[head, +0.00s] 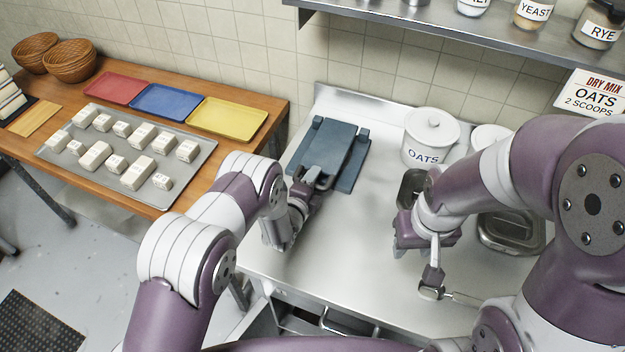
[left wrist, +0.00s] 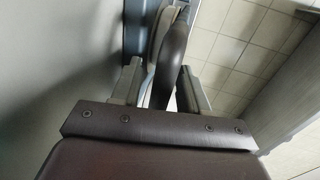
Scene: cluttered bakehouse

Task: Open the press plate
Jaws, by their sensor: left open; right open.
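The dark blue-grey press (head: 335,143) lies on the steel counter, with its plate looking flat and closed over the base. A handle loop sticks out at its near side, partly hidden by my left gripper (head: 316,181). In the left wrist view, the dark curved handle (left wrist: 172,58) stands between the two fingers of my left gripper (left wrist: 160,82), which are open around it. I cannot tell whether they touch it.
A white oats canister (head: 430,138) and dark metal tins (head: 512,232) stand right of the press. A shelf with jars (head: 450,25) overhangs the back. On the left, a wooden table holds a tray of labelled blocks (head: 196,165). Bare counter lies between my grippers.

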